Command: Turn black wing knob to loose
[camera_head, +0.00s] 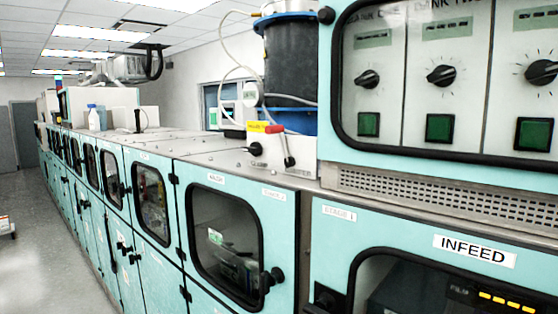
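Several black knobs show, and I cannot tell for certain which is the black wing knob. A round black knob (274,276) sits at the right edge of a windowed turquoise door (235,195) in the lower middle. A black knob (255,149) is on a small white box on the machine top. Three winged black dials, a left one (367,79), a middle one (441,76) and a right one (543,73), are on the control panel at upper right. My gripper is not in view.
The INFEED cover (474,250) with a dark window is at lower right, below a perforated metal strip (450,198). A dark cylindrical vessel (291,65) stands on the machine top.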

